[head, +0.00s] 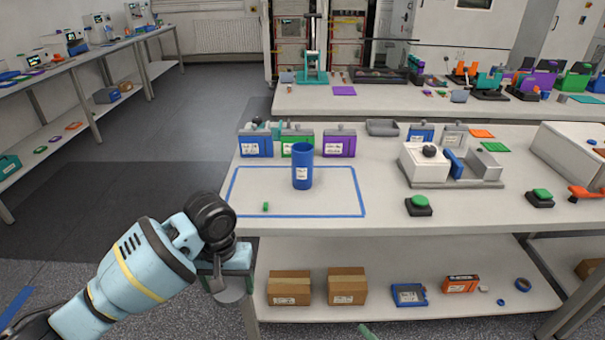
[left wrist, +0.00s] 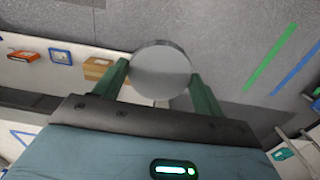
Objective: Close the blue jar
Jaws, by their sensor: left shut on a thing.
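The blue jar (head: 302,168) stands upright on the white table inside a blue taped rectangle (head: 363,200). Its top looks open, with no lid on it. My left gripper (head: 228,284) is in front of the table's left front corner, below the tabletop and apart from the jar. In the left wrist view, my left gripper (left wrist: 161,78) is shut on a round grey lid (left wrist: 162,70), held between its two green fingers. A green tip (head: 367,331) at the bottom edge of the head view looks like a finger of my right gripper; its jaws are cut off.
A small green piece (head: 265,206) lies inside the rectangle. Blue, green and purple boxes (head: 338,143) stand behind the jar. A white device (head: 450,165) and green buttons (head: 418,205) are to the right. Cardboard boxes (head: 290,288) sit on the lower shelf.

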